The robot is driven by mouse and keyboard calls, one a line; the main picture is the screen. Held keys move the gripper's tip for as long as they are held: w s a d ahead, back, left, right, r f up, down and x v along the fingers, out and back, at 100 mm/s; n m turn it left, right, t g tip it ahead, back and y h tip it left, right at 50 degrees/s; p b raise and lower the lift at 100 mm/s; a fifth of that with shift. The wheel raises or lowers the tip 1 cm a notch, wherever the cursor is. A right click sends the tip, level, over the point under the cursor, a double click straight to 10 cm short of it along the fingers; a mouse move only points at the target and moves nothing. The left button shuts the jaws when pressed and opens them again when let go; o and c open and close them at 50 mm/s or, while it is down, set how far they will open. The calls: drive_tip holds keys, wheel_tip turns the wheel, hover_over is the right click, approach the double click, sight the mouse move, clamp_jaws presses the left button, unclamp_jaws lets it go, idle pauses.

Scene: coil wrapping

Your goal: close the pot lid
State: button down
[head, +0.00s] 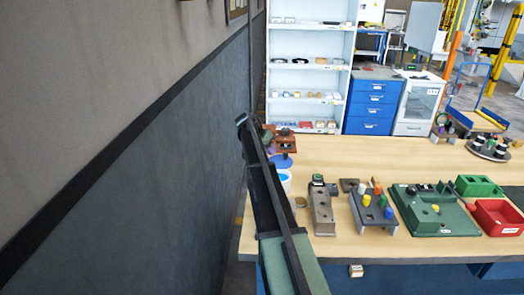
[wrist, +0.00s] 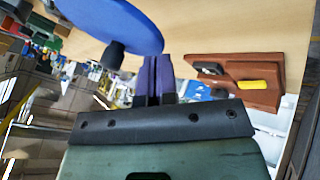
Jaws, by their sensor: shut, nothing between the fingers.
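A blue round lid (wrist: 115,18) with a dark knob (wrist: 113,55) shows at the upper left of the wrist view. In the head view the lid (head: 283,161) appears as a blue disc just above and behind a pale pot (head: 286,181), which looks open with blue inside. My arm hides part of the pot. My gripper (wrist: 153,62) is shut and empty, its dark fingers close to the lid's edge, to the right of the knob. I cannot tell whether they touch the lid.
A brown wooden block (wrist: 265,80) with a yellow piece is right of my gripper in the wrist view. Grey fixtures (head: 322,208), a green board (head: 433,212) and a red box (head: 497,216) stand right on the table (head: 350,150). A dark wall (head: 150,180) is close on the left.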

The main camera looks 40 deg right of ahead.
drive_tip(key=shift+s+d+r, duration=0.1)
drive_tip(key=shift+s+d, duration=0.15)
drive_tip(key=shift+s, duration=0.25)
drive_tip(key=shift+s+d+r, duration=0.1)
drive_tip(key=shift+s+d, duration=0.1)
drive_tip(key=shift+s, duration=0.3)
drive_tip(key=shift+s+d, duration=0.1)
drive_tip(key=shift+s, duration=0.1)
